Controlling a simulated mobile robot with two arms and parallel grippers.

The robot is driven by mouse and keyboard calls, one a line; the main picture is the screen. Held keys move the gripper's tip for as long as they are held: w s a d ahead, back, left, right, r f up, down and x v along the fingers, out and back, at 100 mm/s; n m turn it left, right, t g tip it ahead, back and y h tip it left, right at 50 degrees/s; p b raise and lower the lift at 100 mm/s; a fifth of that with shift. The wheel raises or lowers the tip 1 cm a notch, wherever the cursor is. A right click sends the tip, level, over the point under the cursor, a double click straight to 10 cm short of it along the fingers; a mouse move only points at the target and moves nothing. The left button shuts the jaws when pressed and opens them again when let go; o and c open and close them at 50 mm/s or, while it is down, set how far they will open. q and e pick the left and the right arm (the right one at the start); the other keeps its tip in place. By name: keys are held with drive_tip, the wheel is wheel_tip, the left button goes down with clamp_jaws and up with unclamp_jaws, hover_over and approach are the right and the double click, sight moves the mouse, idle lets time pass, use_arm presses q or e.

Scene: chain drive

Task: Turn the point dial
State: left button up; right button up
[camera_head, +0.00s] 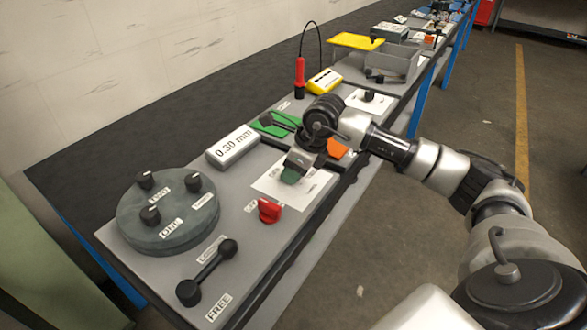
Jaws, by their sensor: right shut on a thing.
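My right gripper (298,164) reaches in from the right and points down at a white labelled card (265,187) on the grey bench panel. It is shut on a dark green knob (290,176) on that card, which appears to be the point dial. The fingers hide much of the knob, and its pointing direction cannot be read. Part of the card's lettering is covered too. My left gripper is not in view.
A red knob (269,210) stands just in front of the card. A round grey-green plate (170,232) with black knobs, a black lever (207,272) and a "0.30 mm" display (233,147) are to the left. A red probe (300,78) stands behind. The floor at right is clear.

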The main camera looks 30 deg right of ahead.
drive_tip(key=o, duration=0.9)
drive_tip(key=shift+o, duration=0.2)
drive_tip(key=v, duration=1.1)
drive_tip(key=shift+f, duration=0.1)
